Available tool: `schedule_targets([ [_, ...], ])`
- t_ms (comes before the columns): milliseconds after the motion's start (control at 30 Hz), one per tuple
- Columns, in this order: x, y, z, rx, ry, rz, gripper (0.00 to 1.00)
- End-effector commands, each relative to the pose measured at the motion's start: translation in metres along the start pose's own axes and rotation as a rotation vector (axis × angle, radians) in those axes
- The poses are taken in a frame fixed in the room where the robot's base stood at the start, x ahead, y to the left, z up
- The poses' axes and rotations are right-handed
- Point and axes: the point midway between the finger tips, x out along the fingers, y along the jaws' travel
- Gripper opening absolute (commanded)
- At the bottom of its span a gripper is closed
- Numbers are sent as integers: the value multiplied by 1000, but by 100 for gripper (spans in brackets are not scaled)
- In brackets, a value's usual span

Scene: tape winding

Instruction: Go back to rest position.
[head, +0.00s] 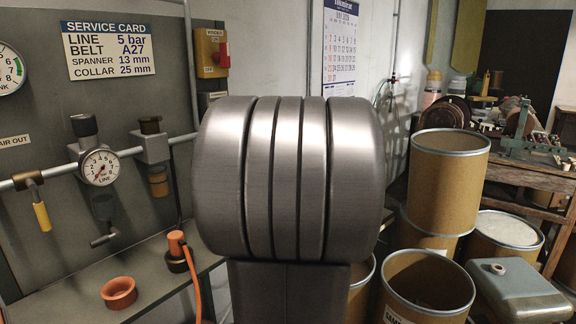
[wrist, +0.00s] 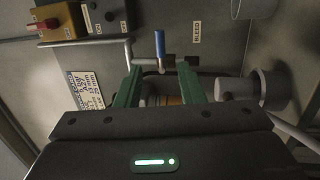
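In the wrist view my gripper (wrist: 160,72) shows as two green fingers with a wide gap between their tips. It is open, and I see nothing held at the tips. A brown-orange part (wrist: 168,100) shows in the gap lower down; I cannot tell how far behind the fingers it is. A blue-handled valve (wrist: 160,43) shows just beyond the tips. In the head view a large grey part of my own arm fills the middle, and my gripper is hidden.
The grey panel carries a service card (head: 108,50), a gauge (head: 100,167), a yellow-handled valve (head: 41,215) and a yellow switch box (head: 211,53). An orange cup (head: 118,292) stands on the shelf below. Drums (head: 447,180) and a cluttered bench (head: 530,175) crowd the right.

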Motion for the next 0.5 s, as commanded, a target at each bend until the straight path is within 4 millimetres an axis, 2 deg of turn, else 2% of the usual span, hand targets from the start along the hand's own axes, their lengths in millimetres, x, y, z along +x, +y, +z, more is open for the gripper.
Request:
schedule_targets([
  [100,-12,0,0,-1,-1,0,35],
  [500,51,1,-2,2,6,0,35],
])
